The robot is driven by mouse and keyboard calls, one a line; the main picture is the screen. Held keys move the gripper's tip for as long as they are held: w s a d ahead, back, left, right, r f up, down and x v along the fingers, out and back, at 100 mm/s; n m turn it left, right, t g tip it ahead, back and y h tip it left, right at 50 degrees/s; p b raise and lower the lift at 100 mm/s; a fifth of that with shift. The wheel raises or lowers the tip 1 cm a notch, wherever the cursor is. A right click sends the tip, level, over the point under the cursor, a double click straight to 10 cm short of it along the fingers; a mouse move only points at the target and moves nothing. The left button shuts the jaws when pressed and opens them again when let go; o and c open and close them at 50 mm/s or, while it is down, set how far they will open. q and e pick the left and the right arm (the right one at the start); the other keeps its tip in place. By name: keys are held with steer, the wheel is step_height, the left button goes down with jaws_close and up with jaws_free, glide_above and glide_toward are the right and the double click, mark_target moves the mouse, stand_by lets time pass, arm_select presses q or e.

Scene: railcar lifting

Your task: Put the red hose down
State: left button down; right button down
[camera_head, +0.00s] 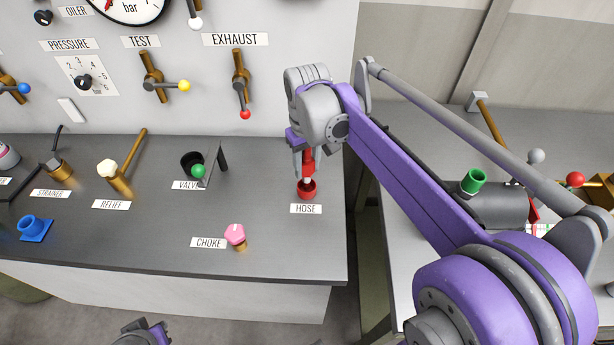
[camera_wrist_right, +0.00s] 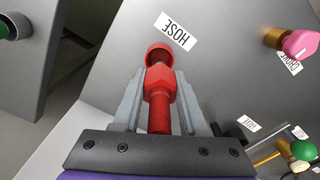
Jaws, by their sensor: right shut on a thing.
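The red hose (camera_head: 308,160) is upright in my right gripper (camera_head: 303,160), at the right end of the grey bench. In the right wrist view the hose (camera_wrist_right: 158,105) lies between both fingers of the gripper (camera_wrist_right: 156,100), which is shut on it. A red round socket (camera_head: 307,190) is directly below the hose, beside the HOSE label (camera_head: 306,209). It also shows at the hose's tip in the wrist view (camera_wrist_right: 160,53); whether they touch, I cannot tell. A purple and grey part of my left gripper (camera_head: 142,331) shows at the bottom edge; its fingers are hidden.
A pink choke knob (camera_head: 235,234) and a green-knobbed valve (camera_head: 198,171) stand left of the hose. The exhaust lever (camera_head: 241,83) hangs on the panel behind.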

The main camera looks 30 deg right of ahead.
mark_target(307, 176)
steer(key=shift+w+f, duration=0.1)
steer(key=shift+f, duration=2.05)
steer(key=shift+f, duration=0.1)
steer(key=shift+c, duration=2.2)
jaws_free()
step_height(307, 176, up, 12)
steer(key=shift+r+p, duration=0.1)
steer(key=shift+p, duration=0.25)
